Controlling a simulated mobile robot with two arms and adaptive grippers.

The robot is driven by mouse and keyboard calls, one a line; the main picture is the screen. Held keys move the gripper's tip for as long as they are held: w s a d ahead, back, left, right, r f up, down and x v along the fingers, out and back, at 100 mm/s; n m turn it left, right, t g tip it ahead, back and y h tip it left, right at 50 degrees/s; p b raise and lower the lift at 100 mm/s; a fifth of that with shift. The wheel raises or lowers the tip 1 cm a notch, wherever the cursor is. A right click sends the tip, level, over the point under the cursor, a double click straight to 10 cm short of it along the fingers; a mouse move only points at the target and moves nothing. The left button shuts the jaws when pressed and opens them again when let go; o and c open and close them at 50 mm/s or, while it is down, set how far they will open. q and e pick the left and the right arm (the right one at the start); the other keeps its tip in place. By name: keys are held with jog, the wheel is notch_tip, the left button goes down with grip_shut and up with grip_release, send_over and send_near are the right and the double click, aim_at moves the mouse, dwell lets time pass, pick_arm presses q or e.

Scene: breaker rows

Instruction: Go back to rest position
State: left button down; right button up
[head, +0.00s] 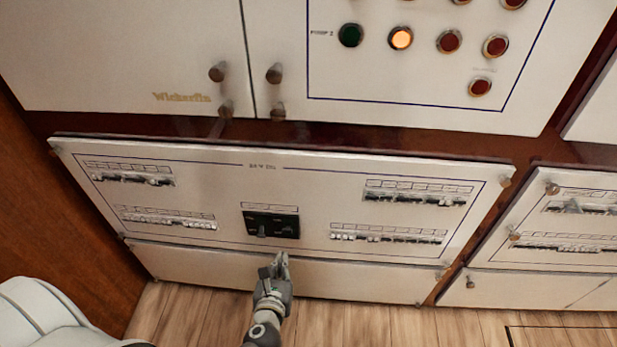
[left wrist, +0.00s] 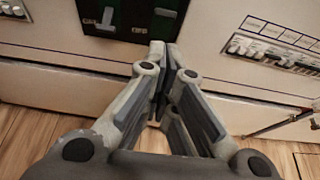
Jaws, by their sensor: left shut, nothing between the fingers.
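My left gripper (head: 281,262) is shut and empty. It is in front of the breaker panel (head: 300,185), just below the black switch block (head: 271,224) in the middle of the panel. In the left wrist view my left gripper's fingers (left wrist: 163,50) meet, pointing at the panel's lower edge. The black switch block (left wrist: 130,15) shows there at the top, with a grey lever and on/off lettering. Rows of small white breakers sit on both sides, such as the lower right row (head: 388,234). My right gripper is not in view.
White cabinet doors (head: 120,55) with round knobs stand above the panel. A control panel with an orange lit lamp (head: 400,38) is at the upper right. A second breaker panel (head: 560,225) is at the right. A brown side wall (head: 60,215) bounds the left. The wooden floor (head: 380,325) looks clear.

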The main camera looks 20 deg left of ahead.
pick_arm(q)
jog(key=s+d+f+m+g+h+p, duration=0.25)
jog(key=s+d+f+m, duration=0.35)
jog(key=m, duration=0.5)
jog(key=s+d+f+m+g+h+p, duration=0.1)
jog(key=s+f+m+h+p, duration=0.3)
jog(key=f+m, duration=0.65)
jog(key=s+a+f+m+g+y+p, duration=0.1)
jog(key=s+a+f+m+g, duration=0.1)
jog(key=s+m, duration=0.4)
jog(key=s+a+f+m+g+p, duration=0.2)
jog(key=s+a+f+m+g, duration=0.1)
jog(key=s+m, duration=0.4)
jog(key=s+a+f+m+g+y+p, duration=0.1)
jog(key=s+a+f+m+g, duration=0.2)
jog(key=s+m, duration=0.4)
jog(key=s, duration=0.5)
jog(key=shift+g+y, duration=0.35)
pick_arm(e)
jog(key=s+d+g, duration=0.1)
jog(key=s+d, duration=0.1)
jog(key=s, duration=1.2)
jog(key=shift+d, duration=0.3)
pick_arm(q)
jog(key=shift+s, duration=0.1)
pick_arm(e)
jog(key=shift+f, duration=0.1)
